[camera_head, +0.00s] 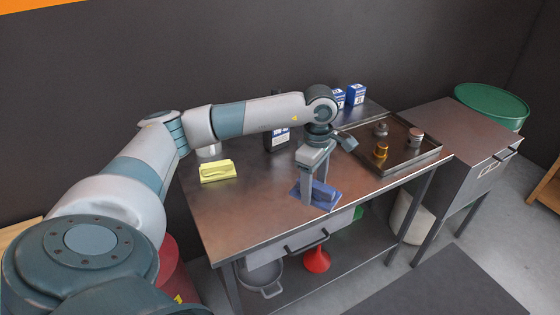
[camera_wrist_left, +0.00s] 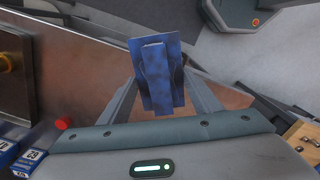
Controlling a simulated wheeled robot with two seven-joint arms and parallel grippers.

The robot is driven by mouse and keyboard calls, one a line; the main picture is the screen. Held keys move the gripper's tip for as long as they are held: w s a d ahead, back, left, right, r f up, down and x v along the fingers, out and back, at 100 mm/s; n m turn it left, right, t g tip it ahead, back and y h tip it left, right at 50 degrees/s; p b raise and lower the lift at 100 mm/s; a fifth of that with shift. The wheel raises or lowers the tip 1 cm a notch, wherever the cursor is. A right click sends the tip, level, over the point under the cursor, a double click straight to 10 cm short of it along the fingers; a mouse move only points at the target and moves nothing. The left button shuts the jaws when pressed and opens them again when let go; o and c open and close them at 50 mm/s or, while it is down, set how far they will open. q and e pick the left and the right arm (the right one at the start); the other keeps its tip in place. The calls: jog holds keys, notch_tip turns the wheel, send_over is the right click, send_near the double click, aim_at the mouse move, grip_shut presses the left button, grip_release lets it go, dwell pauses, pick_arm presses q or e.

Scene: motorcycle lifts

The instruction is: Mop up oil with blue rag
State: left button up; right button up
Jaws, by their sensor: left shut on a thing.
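The blue rag (camera_head: 325,194) is at the front edge of the metal workbench (camera_head: 245,205), under my left gripper (camera_head: 314,198). My left gripper points down and is shut on the rag. In the left wrist view the rag (camera_wrist_left: 158,75) shows between the two fingers of the left gripper (camera_wrist_left: 160,95). I cannot tell whether the rag touches the bench top. No oil patch can be made out clearly; the bench has brownish, worn-looking areas. My right gripper is not in view.
A yellow folded cloth (camera_head: 217,171) lies at the bench's left. A dark tray (camera_head: 415,148) with small cans stands at the right, with blue-and-white boxes (camera_head: 356,93) behind. The bench's left front is clear. A red funnel (camera_head: 316,260) is below.

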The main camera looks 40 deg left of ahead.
pick_arm(q)
jog(key=w+a+f+n+b, duration=0.1)
jog(key=a+f+n, duration=0.2)
jog(key=a+n, duration=0.9)
jog(key=shift+w+a+f, duration=0.2)
jog(key=shift+w+a, duration=0.2)
jog(key=shift+a, duration=0.65)
jog(key=shift+f, duration=0.1)
